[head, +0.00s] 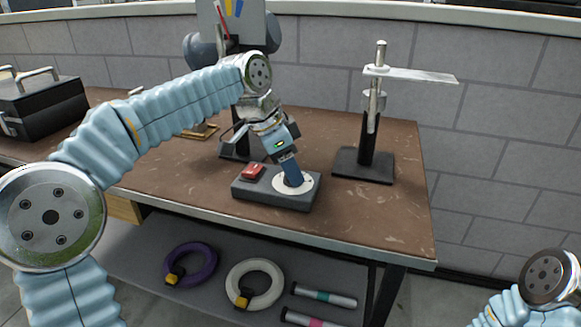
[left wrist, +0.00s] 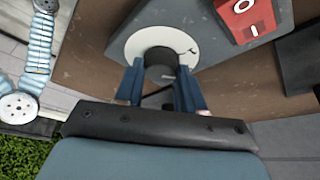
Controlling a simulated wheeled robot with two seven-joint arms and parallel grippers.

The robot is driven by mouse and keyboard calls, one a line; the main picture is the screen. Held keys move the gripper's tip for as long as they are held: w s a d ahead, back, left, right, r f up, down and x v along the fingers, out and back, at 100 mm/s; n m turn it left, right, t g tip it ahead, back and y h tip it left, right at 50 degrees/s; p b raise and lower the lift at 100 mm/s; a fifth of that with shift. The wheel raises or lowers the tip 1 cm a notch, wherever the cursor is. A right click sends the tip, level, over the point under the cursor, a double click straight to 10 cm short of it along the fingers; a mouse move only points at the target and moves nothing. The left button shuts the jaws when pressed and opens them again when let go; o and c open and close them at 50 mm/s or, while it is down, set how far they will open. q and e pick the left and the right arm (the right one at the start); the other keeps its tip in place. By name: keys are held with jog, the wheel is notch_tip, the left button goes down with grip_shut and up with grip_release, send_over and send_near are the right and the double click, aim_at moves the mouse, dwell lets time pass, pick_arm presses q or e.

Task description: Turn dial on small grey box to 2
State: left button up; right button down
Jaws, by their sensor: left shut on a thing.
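The small grey box (head: 259,198) sits on the brown table near its front edge. It has a red switch (head: 253,172) on its left and a white round dial plate (head: 306,185) on its right. My left gripper (head: 293,180) points down onto the dial. In the left wrist view the blue fingers (left wrist: 160,90) are shut on the dark dial knob (left wrist: 160,58), one on each side. The white plate (left wrist: 135,45) has marks that are too small to read, so the dial's setting cannot be told. The right gripper is out of view; only part of my right arm shows at lower right.
A metal stand (head: 365,165) with a flat arm stands right of the box. A black case (head: 45,108) is at the left of the table (head: 390,215). Coiled cables, purple (head: 190,247) and white (head: 232,285), lie on the shelf below.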

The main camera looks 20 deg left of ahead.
pick_arm(q)
jog(key=shift+m+g+h, duration=0.3)
jog(key=shift+m, duration=0.8)
jog(key=o, duration=1)
jog(key=shift+o, duration=0.2)
jog(key=v, duration=1.3)
jog(key=shift+a+r, duration=0.25)
jog(key=shift+r, duration=0.1)
jog(key=shift+w, duration=0.1)
